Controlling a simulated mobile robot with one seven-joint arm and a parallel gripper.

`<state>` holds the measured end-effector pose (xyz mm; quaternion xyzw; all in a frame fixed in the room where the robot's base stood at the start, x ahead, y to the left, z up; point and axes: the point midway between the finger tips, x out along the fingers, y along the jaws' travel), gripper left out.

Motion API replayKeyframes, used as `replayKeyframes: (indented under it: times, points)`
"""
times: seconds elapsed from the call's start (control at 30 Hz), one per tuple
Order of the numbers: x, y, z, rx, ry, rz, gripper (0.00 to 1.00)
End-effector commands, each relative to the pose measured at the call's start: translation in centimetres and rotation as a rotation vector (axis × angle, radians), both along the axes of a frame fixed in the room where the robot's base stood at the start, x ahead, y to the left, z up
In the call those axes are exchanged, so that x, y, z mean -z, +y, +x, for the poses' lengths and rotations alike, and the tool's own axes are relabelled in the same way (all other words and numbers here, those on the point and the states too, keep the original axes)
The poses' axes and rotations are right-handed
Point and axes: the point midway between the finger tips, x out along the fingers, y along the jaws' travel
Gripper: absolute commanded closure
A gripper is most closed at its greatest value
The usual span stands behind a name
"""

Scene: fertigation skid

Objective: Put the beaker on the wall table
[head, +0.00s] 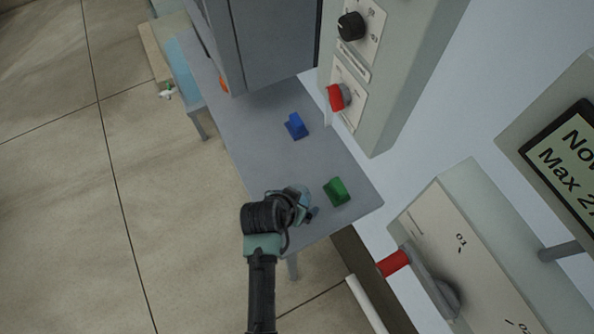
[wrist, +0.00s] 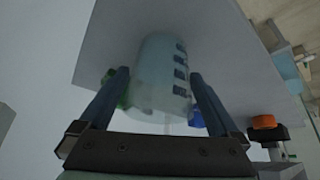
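The beaker (wrist: 163,80) is a clear, bluish vessel with dark marks on its side. In the wrist view it sits between the two fingers of my gripper (wrist: 161,84), which appear to touch both sides. In the head view my gripper (head: 306,208) is over the near end of a grey table against the wall, likely the wall table (head: 270,165). The arm hides most of the beaker there; only a bluish part (head: 304,192) shows. I cannot tell whether the beaker's base touches the tabletop. The table also shows in the wrist view (wrist: 225,50).
A green block (head: 336,191) lies just right of my gripper, a blue block (head: 296,126) farther back. An orange item (head: 223,84) is by the grey cabinet (head: 275,45). A control box with a red knob (head: 338,97) overhangs the table's right side. The table's middle is clear.

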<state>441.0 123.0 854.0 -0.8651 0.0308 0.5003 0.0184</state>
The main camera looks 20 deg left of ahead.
Motion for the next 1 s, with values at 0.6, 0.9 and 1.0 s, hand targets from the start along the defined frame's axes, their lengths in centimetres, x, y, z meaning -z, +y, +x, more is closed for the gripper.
replayKeyframes:
  times: [0.6,0.9,1.0]
  points:
    - [-4.0,0.1,-2.1,0.000,-0.002,0.001,0.00]
    - [-8.7,0.3,-4.8,0.000,-0.001,0.001,0.00]
    - [-9.8,0.4,-5.4,0.000,-0.001,0.000,0.00]
